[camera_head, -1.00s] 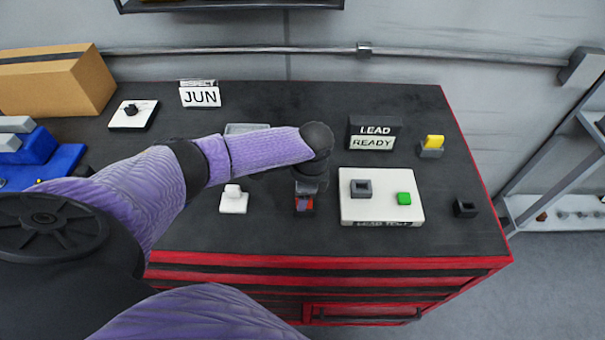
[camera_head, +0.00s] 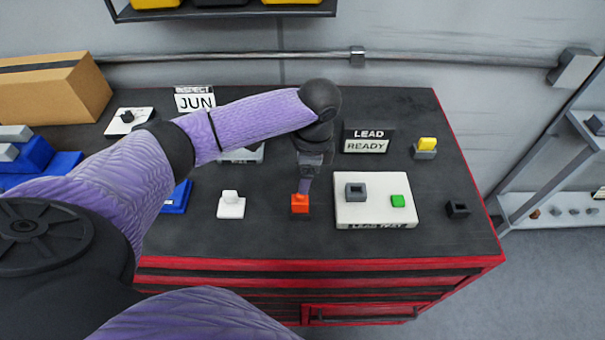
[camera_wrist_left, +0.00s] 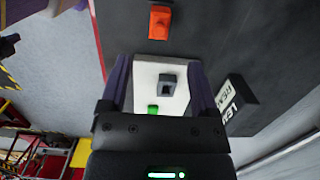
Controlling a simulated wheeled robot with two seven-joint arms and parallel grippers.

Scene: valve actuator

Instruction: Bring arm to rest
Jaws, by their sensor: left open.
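My left arm comes in from the left in the head view. Its gripper (camera_head: 306,178) points down above the workbench, just behind and above an orange-red block (camera_head: 300,203). In the left wrist view the two fingers of the left gripper (camera_wrist_left: 160,75) stand apart with nothing held between them. The orange block also shows there (camera_wrist_left: 160,22), beyond the fingertips and apart from them. My right gripper is in neither view.
A white board (camera_head: 375,214) with a grey socket (camera_head: 355,192) and a green button (camera_head: 398,201) lies right of the gripper. Behind are the LEAD READY sign (camera_head: 368,140) and a yellow switch (camera_head: 427,145). A white block (camera_head: 231,205) stands left. A cardboard box (camera_head: 55,88) is far left.

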